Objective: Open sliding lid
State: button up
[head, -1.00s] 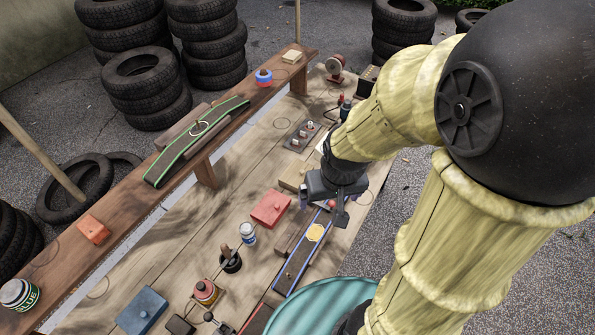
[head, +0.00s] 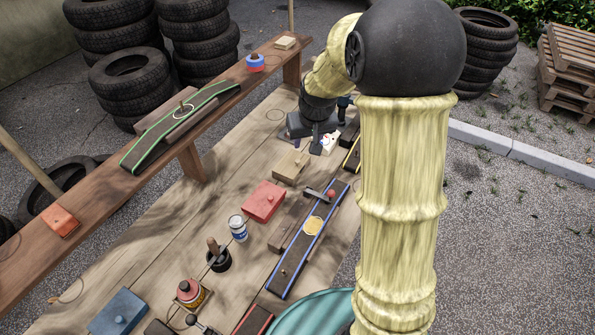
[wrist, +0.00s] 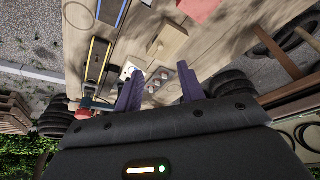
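Several lidded boxes with small knobs lie on the bench, and I cannot tell for sure which one has the sliding lid. A pale wooden box (head: 288,168) sits mid-bench with a small knob on top; it also shows in the wrist view (wrist: 172,42) and looks closed. A red box (head: 263,202) and a blue box (head: 118,312), each with a knob, lie nearer. My gripper (head: 306,143) hangs just beyond the wooden box, touching nothing that I can see. In the wrist view its two purple fingers (wrist: 160,88) are apart and empty.
Blue-edged track (head: 293,262) with a yellow disc lies right of the red box. A white object (head: 328,143) and a switch panel (wrist: 185,75) are close to the fingers. A raised plank shelf (head: 85,220) runs along the left. A can (head: 238,228) stands nearby.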

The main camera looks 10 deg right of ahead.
aim_at(297, 161)
jog(key=w+f+b, duration=0.1)
jog(key=w+f, duration=0.2)
jog(key=w, duration=0.2)
jog(key=shift+d+f+t+b, duration=0.15)
jog(key=shift+d+t+b, duration=0.15)
jog(key=shift+d, duration=0.1)
jog(key=p+x, duration=0.1)
jog(key=x, duration=1.6)
jog(key=shift+f, duration=0.3)
jog(key=shift+w, duration=0.1)
jog(key=shift+a, duration=0.1)
grip_shut()
